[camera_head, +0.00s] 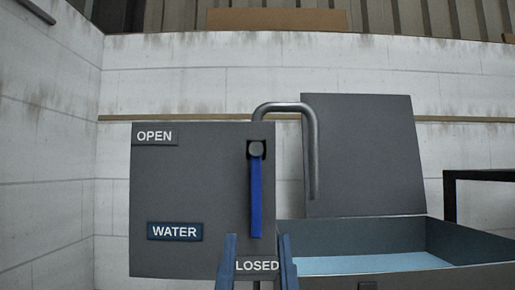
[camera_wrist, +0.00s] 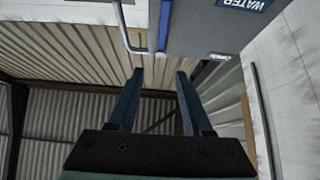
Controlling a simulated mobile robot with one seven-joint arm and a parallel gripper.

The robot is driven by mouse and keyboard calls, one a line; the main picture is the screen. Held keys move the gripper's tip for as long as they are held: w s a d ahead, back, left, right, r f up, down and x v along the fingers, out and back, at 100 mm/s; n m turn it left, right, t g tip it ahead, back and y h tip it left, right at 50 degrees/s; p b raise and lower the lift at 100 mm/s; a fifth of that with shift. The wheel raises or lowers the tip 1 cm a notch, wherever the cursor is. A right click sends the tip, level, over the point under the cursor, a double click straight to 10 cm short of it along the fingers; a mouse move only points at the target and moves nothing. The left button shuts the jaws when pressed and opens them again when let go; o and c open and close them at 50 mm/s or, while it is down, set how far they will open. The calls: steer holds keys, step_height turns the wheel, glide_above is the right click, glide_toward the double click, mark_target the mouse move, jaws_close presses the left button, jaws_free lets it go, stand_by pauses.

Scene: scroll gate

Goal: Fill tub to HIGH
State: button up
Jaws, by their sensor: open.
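A grey panel (camera_head: 190,200) carries the labels OPEN (camera_head: 154,136), WATER (camera_head: 174,231) and, partly hidden by my gripper, CLOSED (camera_head: 257,266). A blue lever (camera_head: 256,195) hangs straight down from a dark pivot, its lower end above the CLOSED label. A bent grey spout (camera_head: 314,150) reaches over the tub (camera_head: 350,233) at right. Light blue shows inside the tub; I cannot tell its level, and no HIGH mark is visible. My gripper (camera_head: 257,236) is open and empty, its fingertips near the lever's lower end. The wrist view shows the lever (camera_wrist: 164,25) beyond the open fingers (camera_wrist: 159,72).
A grey upright board (camera_head: 365,160) stands behind the tub. A black frame (camera_head: 450,195) stands at the right edge. Pale block walls (camera_head: 60,160) close off the back and left. The space left of the panel looks clear.

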mark_target(256, 193)
steer(key=w+r+g+p, duration=0.1)
steer(key=w+p, duration=0.4)
steer(key=p, duration=0.8)
steer(key=w+r+g+p, duration=0.2)
steer(key=w+g+p, duration=0.2)
steer(key=p, duration=0.9)
steer(key=w+r+g+p, duration=0.1)
steer(key=w+p, duration=0.6)
steer(key=p, duration=0.7)
steer(key=shift+w+r+g, duration=0.3)
steer(key=shift+r+g, duration=0.1)
steer(key=shift+g, duration=0.3)
jaws_close()
